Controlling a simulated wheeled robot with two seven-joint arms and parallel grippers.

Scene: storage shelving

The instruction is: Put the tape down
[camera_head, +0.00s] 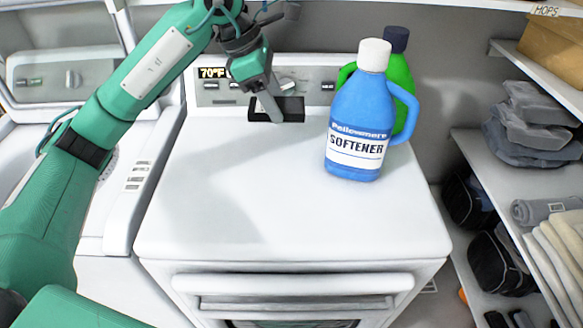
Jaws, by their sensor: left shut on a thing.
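My left gripper (268,106) reaches in from the upper left, over the back of the white dryer top (250,200). Its grey finger points down and is shut on a small black block-like thing (293,108), which I take to be the tape. The finger covers part of it. The black thing is in front of the control panel, near the back edge of the top. I cannot tell whether it touches the surface. My right gripper is not in view.
A blue softener bottle (357,115) stands at the back right of the top, with a green bottle (399,75) behind it. Another white machine (60,130) is at left. Shelves with folded cloths (530,125) line the right. The top's middle and front are clear.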

